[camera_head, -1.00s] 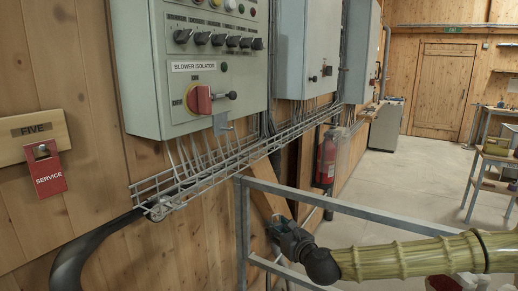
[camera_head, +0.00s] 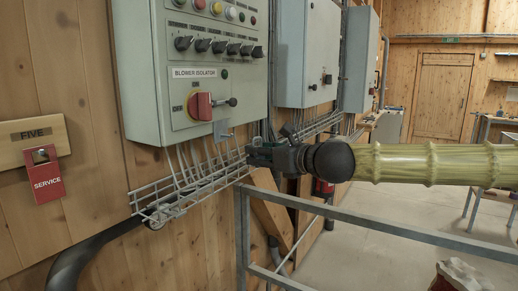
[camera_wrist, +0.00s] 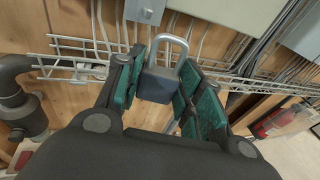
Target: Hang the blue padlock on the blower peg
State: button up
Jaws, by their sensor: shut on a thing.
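The blue padlock (camera_wrist: 157,84) shows in the wrist view with a dark blue body and a grey shackle pointing up. My gripper (camera_head: 256,154) is shut on its body. In the head view the padlock cannot be made out clearly. The grey blower isolator panel (camera_head: 147,88) carries a red rotary switch (camera_head: 199,105), with a dark peg-like part (camera_head: 231,102) to its right. A small grey metal bracket (camera_head: 222,131) hangs below the panel's lower edge. Which of these is the blower peg I cannot tell. My gripper is below and right of both, apart from them.
A wire cable tray (camera_head: 165,200) runs under the panels, close to my gripper. A grey rail (camera_head: 385,228) crosses below my arm. A red service tag (camera_head: 47,178) hangs beneath the "FIVE" plate at left. A red extinguisher (camera_wrist: 272,121) stands to the right.

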jog(key=w+a+b, duration=0.2)
jog(key=w+a, duration=0.2)
jog(key=a, duration=0.3)
jog(key=shift+w+a+r, duration=0.2)
jog(key=shift+w+a, duration=0.15)
jog(key=shift+w, duration=0.05)
dwell(1.5)
dwell(0.7)
jog(key=o, duration=1.1)
jog(key=shift+a, duration=0.15)
